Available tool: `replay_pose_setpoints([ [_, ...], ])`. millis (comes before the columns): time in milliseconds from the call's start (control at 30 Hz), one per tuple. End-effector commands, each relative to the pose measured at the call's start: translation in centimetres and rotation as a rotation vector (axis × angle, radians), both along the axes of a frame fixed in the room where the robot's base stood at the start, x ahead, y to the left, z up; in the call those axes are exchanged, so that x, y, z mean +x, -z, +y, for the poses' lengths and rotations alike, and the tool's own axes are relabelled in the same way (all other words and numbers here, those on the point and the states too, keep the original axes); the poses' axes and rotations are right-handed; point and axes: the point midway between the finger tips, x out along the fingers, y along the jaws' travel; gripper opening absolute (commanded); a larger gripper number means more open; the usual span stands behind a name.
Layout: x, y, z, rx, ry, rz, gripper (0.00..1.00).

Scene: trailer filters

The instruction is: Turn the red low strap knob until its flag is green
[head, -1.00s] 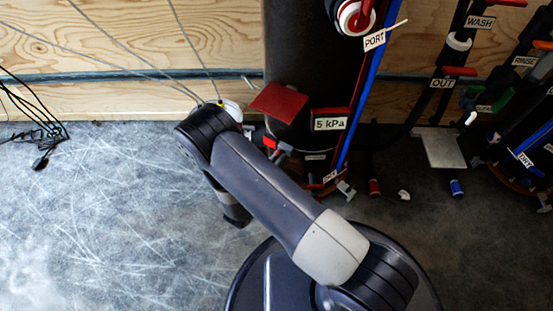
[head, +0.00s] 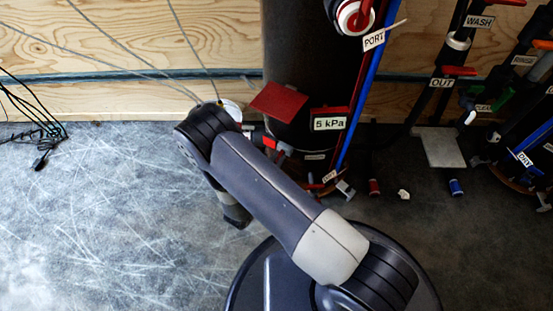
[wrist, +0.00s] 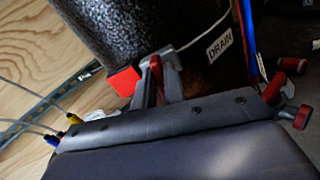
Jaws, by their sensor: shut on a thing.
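My gripper (wrist: 160,72) is at the foot of the dark speckled cylinder (wrist: 130,25) in the wrist view. Its grey fingers are shut on a small red knob (wrist: 157,70), which shows only as a strip between them. A red flag (wrist: 123,80) sits just left of the fingers, against the cylinder; no green shows on it. In the head view a small red piece (head: 270,142) shows low on the cylinder, right beside my arm. My arm hides most of the gripper there, and I cannot tell how far the knob is turned.
A red plate (head: 278,101) and a 5 kPa label (head: 330,124) are above the low red piece. A DRAIN label (wrist: 219,43) is right of the fingers. Blue and red pipes (head: 360,92) rise on the right. The floor (head: 110,210) at left is clear except for black cables (head: 42,140).

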Motion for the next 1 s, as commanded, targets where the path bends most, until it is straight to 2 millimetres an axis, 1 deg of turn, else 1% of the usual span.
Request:
replay_pose_setpoints([
  [267, -0.07, 0.04, -0.02, 0.056, -0.001, -0.034, 0.0],
  [667, -0.08, 0.05, -0.02, 0.061, -0.001, -0.037, 0.0],
  [700, -0.08, 0.05, -0.02, 0.061, -0.001, -0.037, 0.14],
  [933, -0.05, 0.04, -0.03, 0.06, 0.0, -0.038, 0.33],
  [1000, -0.05, 0.03, -0.02, 0.061, 0.0, -0.038, 0.33],
])
